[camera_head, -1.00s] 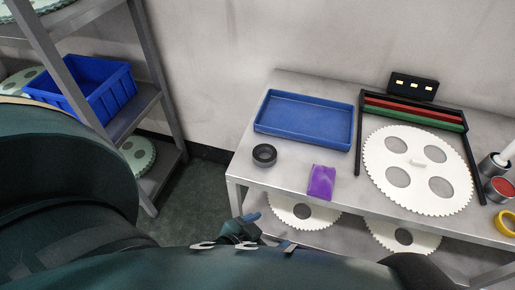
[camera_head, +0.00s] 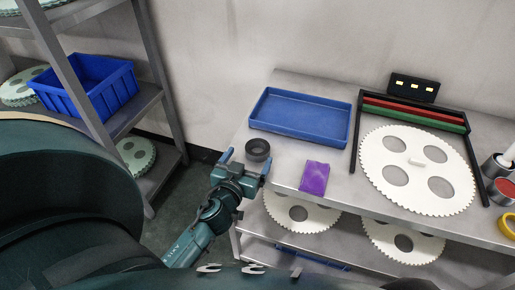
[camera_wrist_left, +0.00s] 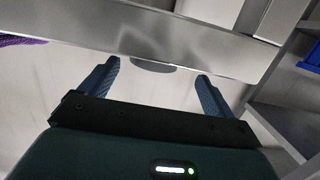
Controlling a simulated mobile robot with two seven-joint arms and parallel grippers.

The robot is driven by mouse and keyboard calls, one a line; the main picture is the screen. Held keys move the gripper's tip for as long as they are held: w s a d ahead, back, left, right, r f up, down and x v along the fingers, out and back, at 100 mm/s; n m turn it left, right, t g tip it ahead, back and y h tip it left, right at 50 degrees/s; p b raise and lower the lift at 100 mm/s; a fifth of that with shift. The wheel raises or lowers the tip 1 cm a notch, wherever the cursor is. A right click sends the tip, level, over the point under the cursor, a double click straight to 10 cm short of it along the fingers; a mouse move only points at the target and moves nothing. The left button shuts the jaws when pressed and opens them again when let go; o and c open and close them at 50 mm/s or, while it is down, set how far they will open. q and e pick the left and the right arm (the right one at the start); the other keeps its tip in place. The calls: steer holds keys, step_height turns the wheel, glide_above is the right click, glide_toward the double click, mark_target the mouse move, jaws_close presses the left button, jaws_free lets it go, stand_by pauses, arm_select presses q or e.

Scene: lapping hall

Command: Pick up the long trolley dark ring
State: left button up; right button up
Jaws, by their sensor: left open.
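The dark ring (camera_head: 258,150) lies flat on the near left part of the metal trolley top (camera_head: 283,160). My left gripper (camera_head: 246,164) is open and empty, just in front of the ring at the trolley's left edge, with its two blue fingers apart. Whether it touches the ring cannot be told. In the left wrist view, my left gripper (camera_wrist_left: 158,82) shows two spread fingers with nothing between them. The ring is not clearly visible there. My right gripper is not clearly seen.
A blue tray (camera_head: 300,113) stands behind the ring. A purple packet (camera_head: 314,178) lies to its right. A large white toothed disc (camera_head: 417,190) sits farther right in a black frame. A shelf rack with a blue bin (camera_head: 92,92) stands at left.

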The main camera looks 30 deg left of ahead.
mark_target(261, 143)
arm_select(q)
steer(key=shift+x, duration=1.1)
steer(key=x, duration=0.5)
steer(key=shift+w+d+f+p, duration=0.1)
steer(key=shift+w+d+p, duration=0.25)
steer(key=shift+p, duration=0.05)
steer(key=c, duration=1.3)
